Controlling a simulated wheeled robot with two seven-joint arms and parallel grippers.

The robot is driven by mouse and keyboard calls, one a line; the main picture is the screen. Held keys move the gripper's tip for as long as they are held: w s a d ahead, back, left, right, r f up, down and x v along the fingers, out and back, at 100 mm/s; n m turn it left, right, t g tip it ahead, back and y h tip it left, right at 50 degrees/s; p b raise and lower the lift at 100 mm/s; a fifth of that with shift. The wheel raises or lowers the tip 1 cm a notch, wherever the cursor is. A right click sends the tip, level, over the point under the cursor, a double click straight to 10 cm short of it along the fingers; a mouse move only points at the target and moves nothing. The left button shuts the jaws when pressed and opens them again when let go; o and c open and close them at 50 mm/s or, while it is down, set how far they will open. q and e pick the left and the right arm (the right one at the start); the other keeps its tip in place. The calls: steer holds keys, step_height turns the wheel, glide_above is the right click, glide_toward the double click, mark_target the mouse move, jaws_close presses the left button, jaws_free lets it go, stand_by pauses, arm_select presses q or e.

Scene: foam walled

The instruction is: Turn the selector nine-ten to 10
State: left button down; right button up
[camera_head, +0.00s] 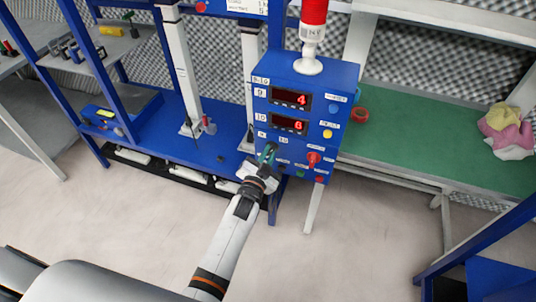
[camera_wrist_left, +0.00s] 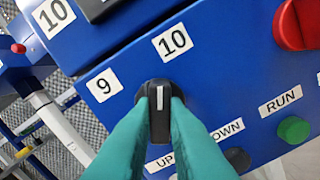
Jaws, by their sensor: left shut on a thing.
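The selector nine-ten is a black knob (camera_wrist_left: 158,121) with a white pointer line, on the blue control box (camera_head: 340,85). In the left wrist view its pointer is straight up the picture, between the label 9 (camera_wrist_left: 104,86) and the label 10 (camera_wrist_left: 173,43), in direction nearer to 10. My left gripper (camera_head: 268,151) has its green fingers on both sides of the knob, shut on it; the fingers also show in the left wrist view (camera_wrist_left: 158,125). The fingers hide the knob in the head view. My right gripper is not in view.
A red rotary switch (camera_head: 313,159) sits right of the selector. In the wrist view a green button (camera_wrist_left: 293,129) under RUN and a dark button (camera_wrist_left: 237,159) under DOWN are close by. Displays read 4 (camera_head: 291,97) and 6 (camera_head: 289,124). A red beacon (camera_head: 313,15) stands on the box.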

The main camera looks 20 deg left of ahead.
arm_select(q)
steer(key=c, duration=1.4)
jaws_free()
steer(key=shift+c, duration=0.2)
steer(key=s+b, duration=0.1)
steer(key=s, duration=1.1)
steer(key=shift+a, duration=0.2)
steer(key=s+d+f+n+g, duration=0.1)
steer(key=s+f+g, duration=0.5)
steer(key=f, duration=0.9)
steer(key=s+f+n+g, duration=0.1)
steer(key=s+f+g, duration=0.2)
steer(key=s+f, duration=0.85)
steer(key=s+a+f+n+g, duration=0.1)
steer(key=s+a+f+g, duration=0.2)
steer(key=s+f, duration=0.6)
steer(key=s+a+f+n+g, duration=0.1)
steer(key=s+a+f+g, duration=0.3)
steer(key=s+f, duration=0.4)
steer(key=s+g, duration=0.1)
steer(key=s, duration=0.3)
steer(key=shift+s+f+y, duration=0.3)
steer(key=shift+s+f, duration=0.05)
steer(key=shift+s, duration=0.05)
